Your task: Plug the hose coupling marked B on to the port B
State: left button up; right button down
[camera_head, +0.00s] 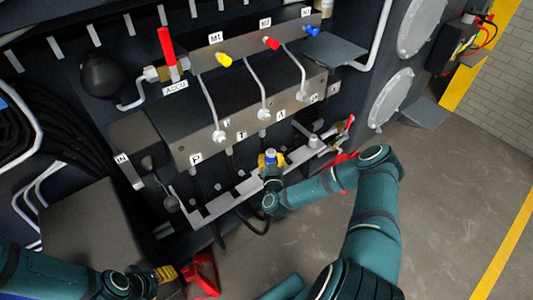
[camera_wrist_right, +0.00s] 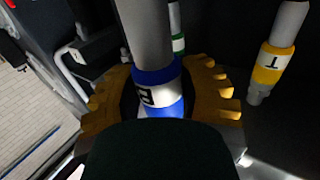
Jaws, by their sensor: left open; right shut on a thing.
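The hose coupling marked B (camera_wrist_right: 158,92) has blue bands and a white label with a dark letter, seen sideways in the right wrist view. My right gripper (camera_head: 270,160) is shut on it; its yellow fingers lie on both sides of the coupling. In the head view the coupling's blue part (camera_head: 270,153) shows between the fingers, below the grey port block (camera_head: 255,115) and apart from it. P, T and A can be read along the block's lower edge; the label at the right end is too small to read surely. My left gripper (camera_head: 165,273) is open and empty at the lower left.
A grey bracket rail (camera_head: 215,205) runs below the block. A coupling with a yellow band marked T (camera_wrist_right: 272,62) and one with a green band (camera_wrist_right: 178,44) hang near the held coupling. Red parts (camera_head: 203,274) lie beside my left gripper. The floor at right is clear.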

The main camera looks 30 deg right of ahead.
jog(key=shift+s+r+p, duration=0.3)
jog(key=shift+s+r, duration=0.05)
jog(key=shift+s, duration=0.5)
pick_arm(q)
jog(key=shift+r, duration=0.55)
pick_arm(e)
jog(key=shift+d, duration=0.1)
pick_arm(q)
notch_tip(320, 180, down, 9)
jog(key=s+b, duration=0.1)
jog(key=b, duration=0.8)
jog(key=shift+d+f, duration=0.15)
pick_arm(e)
jog(key=w+d, duration=0.2)
jog(key=d, duration=2.1)
pick_arm(q)
jog(key=shift+f, duration=0.1)
pick_arm(e)
jog(key=shift+f, duration=0.1)
